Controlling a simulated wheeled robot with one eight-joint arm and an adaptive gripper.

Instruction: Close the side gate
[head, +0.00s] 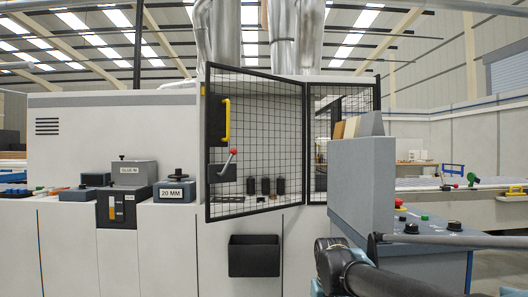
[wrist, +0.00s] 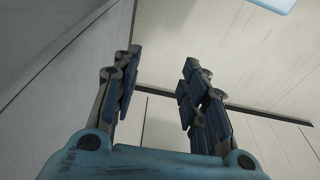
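The side gate (head: 262,130) is a black-framed wire mesh panel in the middle of the head view. It stands ajar; its left edge looks nearer to me than its right edge, which meets another mesh panel (head: 343,95). A yellow handle (head: 226,120) and a lever with a red knob (head: 230,160) show near its left edge. In the wrist view my gripper (wrist: 162,60) is open, with nothing between its fingers. Pale panels fill the view behind it, and no part of the gate can be made out there. The head view shows my arm at lower right, with the fingers not visible.
A grey console (head: 362,185) with buttons stands at right, between my arm and the mesh panel. A black bin (head: 254,255) hangs below the gate. A block marked 20 MM (head: 174,192) and a grey unit (head: 134,173) sit on the ledge at left.

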